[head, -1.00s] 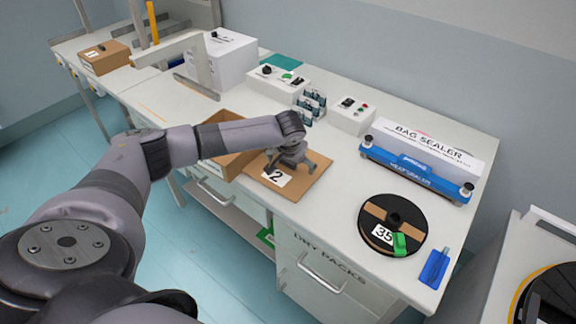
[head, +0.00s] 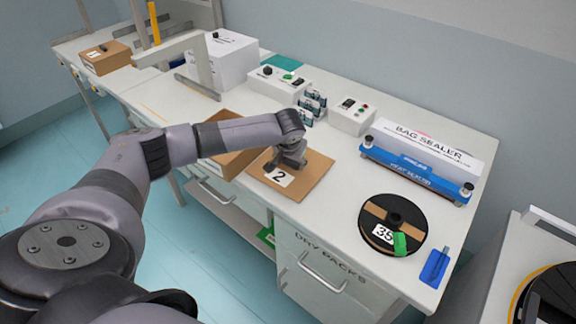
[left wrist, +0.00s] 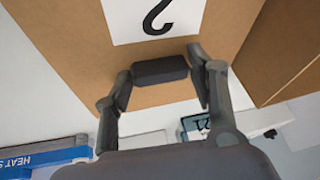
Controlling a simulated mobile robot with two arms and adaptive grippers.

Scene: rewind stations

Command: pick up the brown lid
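The brown lid (head: 312,176) is a flat square panel with a white label marked 2. It lies on the white worktop beside an open brown box. My left gripper (head: 280,164) points down over the lid. In the left wrist view the lid (left wrist: 70,45) fills the upper part, and its dark handle (left wrist: 160,70) sits between the two fingers of my left gripper (left wrist: 160,80). Both fingers are drawn in against the handle's ends. The lid appears to lie flat on the worktop. My right gripper is not in view.
The open brown box (head: 228,162) adjoins the lid on the left. A blue and white bag sealer (head: 415,172), a black reel (head: 378,236) marked 35 and a blue tool (head: 435,268) are to the right. Control boxes (head: 352,115) stand behind. The worktop between lid and reel is clear.

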